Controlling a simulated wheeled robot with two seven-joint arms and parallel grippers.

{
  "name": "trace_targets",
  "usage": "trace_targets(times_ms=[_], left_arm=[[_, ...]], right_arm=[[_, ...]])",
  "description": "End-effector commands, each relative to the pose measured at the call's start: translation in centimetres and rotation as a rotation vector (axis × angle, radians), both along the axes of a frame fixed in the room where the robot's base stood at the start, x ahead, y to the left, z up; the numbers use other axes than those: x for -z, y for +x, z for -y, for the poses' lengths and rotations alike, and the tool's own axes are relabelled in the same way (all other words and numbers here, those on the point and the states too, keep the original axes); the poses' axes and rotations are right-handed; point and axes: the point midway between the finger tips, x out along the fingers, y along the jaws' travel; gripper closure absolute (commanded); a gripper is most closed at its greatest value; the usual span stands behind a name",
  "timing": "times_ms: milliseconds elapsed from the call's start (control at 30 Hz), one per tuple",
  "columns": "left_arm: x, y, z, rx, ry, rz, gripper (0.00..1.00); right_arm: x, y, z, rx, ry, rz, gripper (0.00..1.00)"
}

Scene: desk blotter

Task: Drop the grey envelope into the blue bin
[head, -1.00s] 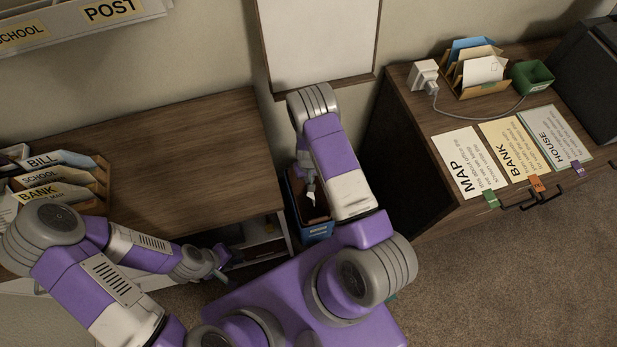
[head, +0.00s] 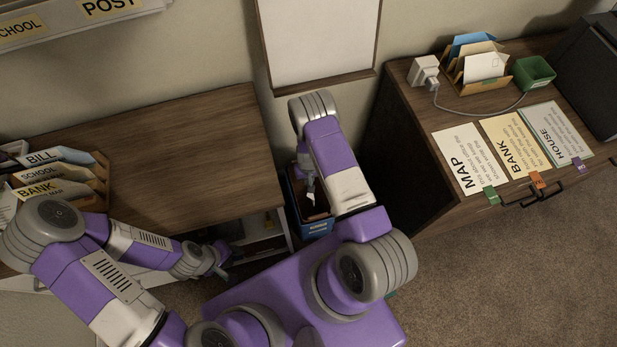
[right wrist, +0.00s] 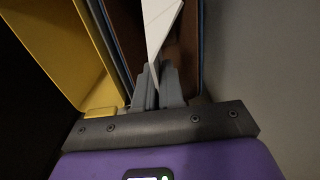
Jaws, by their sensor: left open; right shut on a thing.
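The blue bin (head: 316,228) stands on the floor in the gap between the two desks. Its blue rim (right wrist: 201,60) and brown inside show in the right wrist view. My right gripper (head: 310,187) is at the bin's opening, pointing down. In the right wrist view it (right wrist: 158,84) is shut on a thin, pale grey-white envelope (right wrist: 161,22), seen nearly edge-on over the bin's opening. Only a small pale part of the envelope (head: 311,197) shows in the head view. My left gripper (head: 224,272) is open and empty, low in front of the left desk.
A yellow container wall (right wrist: 62,48) is beside the blue bin in the right wrist view. The left desk (head: 190,150) holds a letter sorter (head: 100,180). The right desk (head: 420,130) holds cards, a letter holder (head: 485,80) and a green box (head: 533,74). The left desktop's middle is clear.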

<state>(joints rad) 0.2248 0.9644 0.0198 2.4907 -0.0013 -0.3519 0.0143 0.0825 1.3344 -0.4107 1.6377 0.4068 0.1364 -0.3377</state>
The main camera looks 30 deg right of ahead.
Motion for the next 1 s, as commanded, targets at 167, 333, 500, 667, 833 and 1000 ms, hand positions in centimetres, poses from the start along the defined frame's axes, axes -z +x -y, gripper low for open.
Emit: trace_targets(times_ms=[167, 333, 500, 667, 833, 1000], left_arm=[[0.0, 0.0, 0.0, 0.0, 0.0, 0.0, 0.57], [0.0, 0.0, 0.0, 0.0, 0.0, 0.0, 0.57], [0.0, 0.0, 0.0, 0.0, 0.0, 0.0, 0.57], [0.0, 0.0, 0.0, 0.0, 0.0, 0.0, 0.57], [0.0, 0.0, 0.0, 0.0, 0.0, 0.0, 0.57], [0.0, 0.0, 0.0, 0.0, 0.0, 0.0, 0.57]], right_arm=[[0.8, -0.1, 0.0, 0.001, 0.0, -0.002, 1.0], [1.5, 0.0, 0.0, 0.001, 0.0, -0.001, 1.0], [2.1, 0.0, 0.0, 0.0, 0.0, 0.0, 1.0], [2.8, -0.1, 0.0, 0.0, 0.0, -0.001, 1.0], [3.5, 0.0, 0.0, 0.001, 0.0, 0.0, 1.0], [4.2, -0.1, 0.0, 0.001, 0.0, -0.001, 1.0]])
